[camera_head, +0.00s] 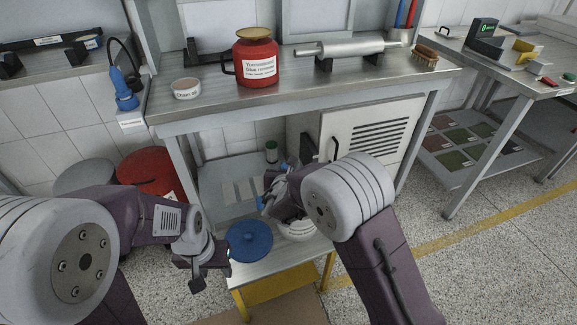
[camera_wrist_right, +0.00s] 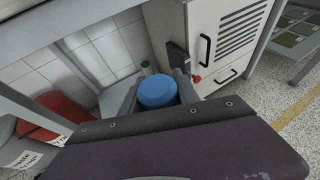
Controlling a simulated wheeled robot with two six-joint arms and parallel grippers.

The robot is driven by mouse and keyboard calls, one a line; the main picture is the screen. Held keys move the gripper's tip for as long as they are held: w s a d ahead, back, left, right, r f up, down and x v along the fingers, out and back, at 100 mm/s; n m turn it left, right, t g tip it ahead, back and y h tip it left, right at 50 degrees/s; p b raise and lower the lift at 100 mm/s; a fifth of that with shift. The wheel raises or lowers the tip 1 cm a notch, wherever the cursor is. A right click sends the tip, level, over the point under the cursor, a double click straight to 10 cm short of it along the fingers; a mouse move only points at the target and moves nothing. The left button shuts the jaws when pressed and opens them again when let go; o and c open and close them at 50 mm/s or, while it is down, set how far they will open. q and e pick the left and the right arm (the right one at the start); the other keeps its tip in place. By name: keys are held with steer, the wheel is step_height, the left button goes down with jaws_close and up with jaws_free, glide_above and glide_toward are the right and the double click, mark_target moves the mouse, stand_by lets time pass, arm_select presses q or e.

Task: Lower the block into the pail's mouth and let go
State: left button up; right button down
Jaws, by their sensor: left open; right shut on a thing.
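My right gripper (camera_head: 272,190) is over the low table and shut on a blue block; in the right wrist view the block (camera_wrist_right: 157,93) shows a rounded blue face between the two fingers. In the head view only small blue patches show at that gripper, and I cannot tell the block's full shape. A white pail (camera_head: 298,233) stands on the low table, largely covered by my right forearm; its mouth is hidden. A round blue lid (camera_head: 250,243) lies left of the pail. My left gripper (camera_head: 192,274) is open and empty, left of the lid.
The low table (camera_head: 228,205) has a yellow front. A small green-topped jar (camera_head: 271,150) stands at its back. The bench (camera_head: 215,106) above holds a red jug (camera_head: 256,62) and a metal roller (camera_head: 345,48). A red bin (camera_head: 150,170) and a white cabinet (camera_head: 370,135) flank the low table.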

step_height(320, 180, down, 10)
steer(key=b, duration=0.7)
steer(key=shift+r, duration=0.15)
steer(key=shift+r, duration=0.1)
steer(key=c, duration=0.8)
jaws_free()
steer(key=shift+s, duration=0.1)
steer(key=p+v, duration=0.2)
steer(key=v, duration=0.7)
steer(key=shift+p, duration=0.3)
